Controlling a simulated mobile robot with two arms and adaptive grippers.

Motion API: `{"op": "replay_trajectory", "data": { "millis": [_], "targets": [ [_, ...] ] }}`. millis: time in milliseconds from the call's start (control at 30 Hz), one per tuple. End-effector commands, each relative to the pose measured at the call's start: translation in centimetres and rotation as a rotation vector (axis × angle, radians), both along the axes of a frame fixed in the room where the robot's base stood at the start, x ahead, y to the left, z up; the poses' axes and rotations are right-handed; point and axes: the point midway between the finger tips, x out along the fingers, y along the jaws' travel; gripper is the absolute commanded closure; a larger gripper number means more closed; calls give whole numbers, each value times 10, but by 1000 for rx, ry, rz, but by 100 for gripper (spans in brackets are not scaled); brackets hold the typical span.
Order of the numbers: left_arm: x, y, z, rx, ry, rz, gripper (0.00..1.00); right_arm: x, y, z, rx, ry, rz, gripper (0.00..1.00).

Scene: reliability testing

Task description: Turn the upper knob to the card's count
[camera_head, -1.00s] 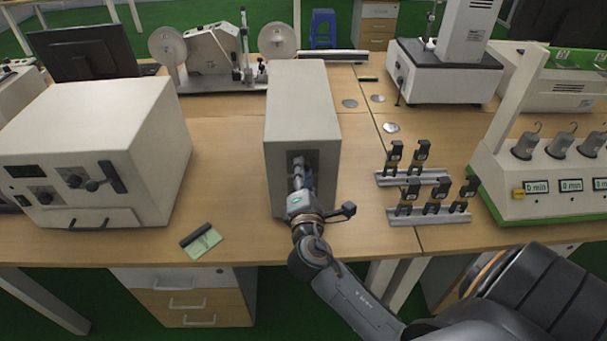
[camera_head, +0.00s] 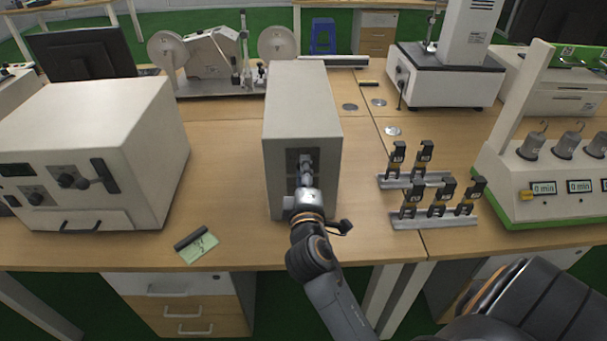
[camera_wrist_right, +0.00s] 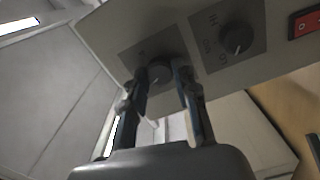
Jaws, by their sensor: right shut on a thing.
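The tall pale grey box (camera_head: 302,98) stands on the wooden table with its narrow front towards me. My right gripper (camera_head: 306,168) is at the dark panel on this front. In the right wrist view, its two fingers (camera_wrist_right: 162,76) are shut on the upper knob (camera_wrist_right: 158,73), one on each side. The lower knob (camera_wrist_right: 236,38) is free, on its own dark plate nearer the table. The card (camera_head: 198,248), green and white in a black holder, lies left of the box; its marks are too small to read surely. My left gripper is out of view.
A red switch (camera_wrist_right: 306,23) is beyond the lower knob. A wide white instrument (camera_head: 85,150) stands to the left. Metal racks with black clips (camera_head: 432,220) and a timer device with weights (camera_head: 545,185) are to the right. The table around the card is mostly clear.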

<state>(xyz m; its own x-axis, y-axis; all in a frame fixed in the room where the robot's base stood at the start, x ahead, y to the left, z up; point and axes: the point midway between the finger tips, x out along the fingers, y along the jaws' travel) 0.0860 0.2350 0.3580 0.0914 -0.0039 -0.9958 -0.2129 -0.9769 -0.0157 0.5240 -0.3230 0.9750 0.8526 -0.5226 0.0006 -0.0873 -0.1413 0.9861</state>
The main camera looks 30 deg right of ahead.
Motion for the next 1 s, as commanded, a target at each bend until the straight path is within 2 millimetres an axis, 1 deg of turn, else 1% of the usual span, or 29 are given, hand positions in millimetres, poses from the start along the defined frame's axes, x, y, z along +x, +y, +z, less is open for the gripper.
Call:
{"op": "replay_trajectory", "data": {
  "millis": [533, 567, 600, 667, 1000],
  "targets": [
    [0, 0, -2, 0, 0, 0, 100, 0, 0, -1, 27, -14, -1, 100],
    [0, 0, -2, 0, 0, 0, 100, 0, 0, -1, 27, -14, -1, 69],
    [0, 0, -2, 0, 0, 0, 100, 0, 0, -1, 26, -13, -1, 61],
    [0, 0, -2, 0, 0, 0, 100, 0, 0, -1, 26, -13, -1, 48],
    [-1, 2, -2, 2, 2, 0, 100, 0, 0, 2, 25, -17, 0, 48]
  ]
}}
